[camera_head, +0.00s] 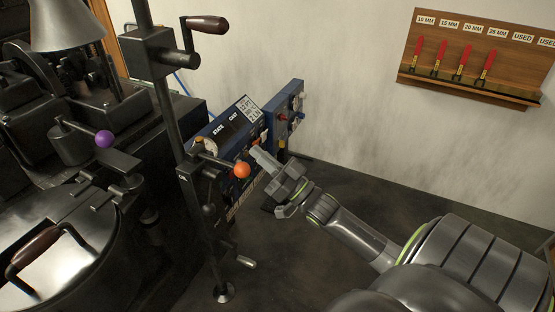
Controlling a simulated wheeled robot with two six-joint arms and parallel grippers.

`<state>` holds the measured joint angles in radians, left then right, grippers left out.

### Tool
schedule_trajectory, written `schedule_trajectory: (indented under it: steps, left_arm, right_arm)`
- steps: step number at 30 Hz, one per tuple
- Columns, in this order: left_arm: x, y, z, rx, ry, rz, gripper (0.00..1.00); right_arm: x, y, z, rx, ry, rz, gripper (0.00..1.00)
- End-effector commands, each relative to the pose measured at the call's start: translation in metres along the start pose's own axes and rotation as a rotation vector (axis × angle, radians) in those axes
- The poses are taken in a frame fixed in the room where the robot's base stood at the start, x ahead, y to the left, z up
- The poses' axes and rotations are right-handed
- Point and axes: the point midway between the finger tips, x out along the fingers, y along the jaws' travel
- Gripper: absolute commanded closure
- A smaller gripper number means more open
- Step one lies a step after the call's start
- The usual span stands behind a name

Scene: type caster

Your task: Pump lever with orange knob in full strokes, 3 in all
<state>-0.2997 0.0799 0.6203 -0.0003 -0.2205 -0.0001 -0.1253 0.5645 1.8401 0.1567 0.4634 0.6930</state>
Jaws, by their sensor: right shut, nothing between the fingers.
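The orange knob (242,170) sits on the end of a dark lever (216,160) that juts to the right from the machine's upright post. My right gripper (255,151) is just right of the knob and slightly above it in the picture, in front of the blue control panel. Its fingers are shut and empty. I cannot tell whether the fingertips touch the knob. My left gripper is not in view.
The blue panel (291,104) with switches stands behind the lever. A purple knob (104,139) and a wooden-handled crank (207,25) are on the machine. A wooden rack (480,70) with red-handled tools hangs on the wall.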

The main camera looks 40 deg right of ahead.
Motion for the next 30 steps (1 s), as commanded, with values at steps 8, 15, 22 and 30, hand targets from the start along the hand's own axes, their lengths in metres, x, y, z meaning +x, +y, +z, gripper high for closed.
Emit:
schedule_trajectory:
  steps: [8, 15, 22, 30]
  left_arm:
    - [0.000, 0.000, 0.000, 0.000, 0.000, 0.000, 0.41]
    - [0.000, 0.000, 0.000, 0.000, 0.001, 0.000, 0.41]
    - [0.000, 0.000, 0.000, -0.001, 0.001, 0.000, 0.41]
    - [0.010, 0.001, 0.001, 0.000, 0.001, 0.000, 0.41]
  right_arm:
    - [0.005, 0.001, 0.029, 0.002, -0.001, 0.004, 1.00]
    - [0.001, 0.000, 0.038, 0.000, -0.001, 0.001, 1.00]
    - [0.001, 0.000, 0.038, 0.000, -0.001, 0.001, 1.00]
    - [-0.003, 0.001, 0.044, 0.003, 0.020, -0.003, 1.00]
